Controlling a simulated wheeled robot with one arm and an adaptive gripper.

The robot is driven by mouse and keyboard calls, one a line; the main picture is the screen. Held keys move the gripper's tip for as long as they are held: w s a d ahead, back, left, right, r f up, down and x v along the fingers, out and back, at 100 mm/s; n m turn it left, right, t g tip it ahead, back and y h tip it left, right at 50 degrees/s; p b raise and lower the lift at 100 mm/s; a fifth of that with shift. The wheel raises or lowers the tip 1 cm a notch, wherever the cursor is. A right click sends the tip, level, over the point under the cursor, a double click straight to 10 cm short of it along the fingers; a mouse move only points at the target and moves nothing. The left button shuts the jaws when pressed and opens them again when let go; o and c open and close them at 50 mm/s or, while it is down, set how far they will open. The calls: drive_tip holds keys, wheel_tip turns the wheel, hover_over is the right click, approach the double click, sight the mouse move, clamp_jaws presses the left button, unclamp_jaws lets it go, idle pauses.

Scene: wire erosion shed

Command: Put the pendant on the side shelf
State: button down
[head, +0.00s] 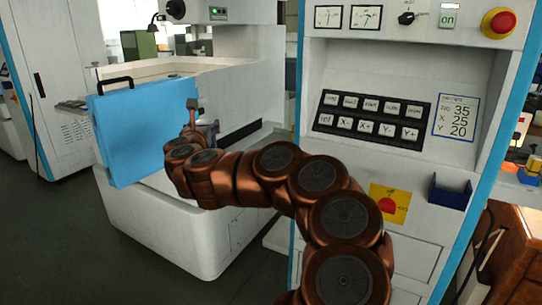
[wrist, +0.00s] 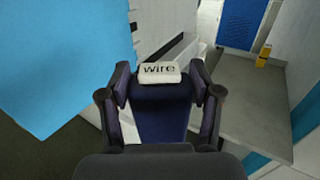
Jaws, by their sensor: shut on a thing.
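The pendant (wrist: 160,112) is a dark blue block with a white top piece marked "wire", in the middle of the wrist view. My gripper (wrist: 160,80) is shut on it, with one dark finger on each side. Its lower part is hidden by my gripper. In the head view my gripper (head: 207,130) is at the far end of my copper arm, and the pendant is hard to make out there. A flat grey ledge (wrist: 245,118), seemingly the side shelf, lies to the right of the pendant in the wrist view, apart from it. Its bare top shows clear room.
A blue door panel (head: 145,130) stands open left of my gripper, close beside it. The white control cabinet (head: 390,90) with keys and a red stop button stands at the right. A small yellow item (wrist: 264,55) stands at the ledge's far end.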

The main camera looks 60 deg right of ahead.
drive_tip(key=s+d+r+m+g+h+b, duration=0.1)
drive_tip(key=s+d+m+g+h, duration=0.3)
drive_tip(key=s, duration=0.8)
drive_tip(key=s+d+m+g+y+b, duration=0.15)
drive_tip(key=s+d+g, duration=0.4)
drive_tip(key=s, duration=0.55)
drive_tip(key=w+d+f+p, duration=0.4)
drive_tip(key=w+d, duration=0.5)
drive_tip(key=w, duration=0.4)
drive_tip(key=shift+w+f+m, duration=0.2)
drive_tip(key=shift+f+m, duration=0.15)
drive_tip(key=shift+m, duration=0.1)
drive_tip(key=shift+d+f+h+b, duration=0.1)
drive_tip(key=shift+f+h+b, duration=0.1)
drive_tip(key=shift+h+b, duration=0.1)
drive_tip(key=shift+c, duration=1.2)
unclamp_jaws()
drive_tip(key=shift+r, duration=0.1)
